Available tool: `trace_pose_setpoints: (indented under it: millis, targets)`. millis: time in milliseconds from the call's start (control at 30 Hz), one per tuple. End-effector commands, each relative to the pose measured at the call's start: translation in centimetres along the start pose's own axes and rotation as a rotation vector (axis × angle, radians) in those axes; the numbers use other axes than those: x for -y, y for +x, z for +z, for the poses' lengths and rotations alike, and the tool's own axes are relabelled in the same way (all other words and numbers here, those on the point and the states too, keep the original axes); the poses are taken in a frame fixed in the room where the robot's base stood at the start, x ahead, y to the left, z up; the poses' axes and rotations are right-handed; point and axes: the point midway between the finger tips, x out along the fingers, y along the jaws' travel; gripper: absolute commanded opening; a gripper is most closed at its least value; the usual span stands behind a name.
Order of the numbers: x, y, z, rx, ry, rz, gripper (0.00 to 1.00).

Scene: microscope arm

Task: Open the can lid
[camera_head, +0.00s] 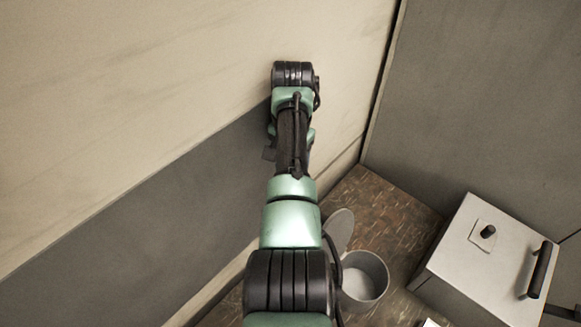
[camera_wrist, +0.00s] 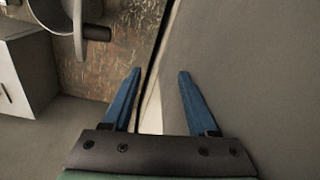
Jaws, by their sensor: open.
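The can (camera_head: 365,282) stands on the brown floor in the head view, right of my arm. I see its round rim and into its grey inside. Its round lid (camera_head: 342,226) is raised and tilted up at the rear of the can. In the wrist view part of the can (camera_wrist: 48,14) shows at the upper left, cut off by the frame edge, with a dark piece at its side. My gripper (camera_wrist: 160,71) is open and empty, with two blue fingers apart and not touching the can. In the head view my gripper's fingers are hidden.
A pale cabinet box (camera_head: 465,250) with a black knob (camera_head: 488,232) and a black handle (camera_head: 540,270) stands right of the can. A beige and grey wall (camera_head: 150,190) lies left of my arm. Another grey wall (camera_head: 480,100) is behind the cabinet. Some floor (camera_head: 385,213) is bare.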

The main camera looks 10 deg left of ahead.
Motion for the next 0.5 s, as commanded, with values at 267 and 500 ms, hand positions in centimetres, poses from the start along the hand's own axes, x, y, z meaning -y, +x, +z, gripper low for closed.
trace_pose_setpoints:
  millis: [267,500]
  targets:
    - [-0.1,0.0,0.0,0.001,0.002,0.001,0.62]
    - [-0.8,2.9,0.2,-0.057,-0.062,0.047,0.19]
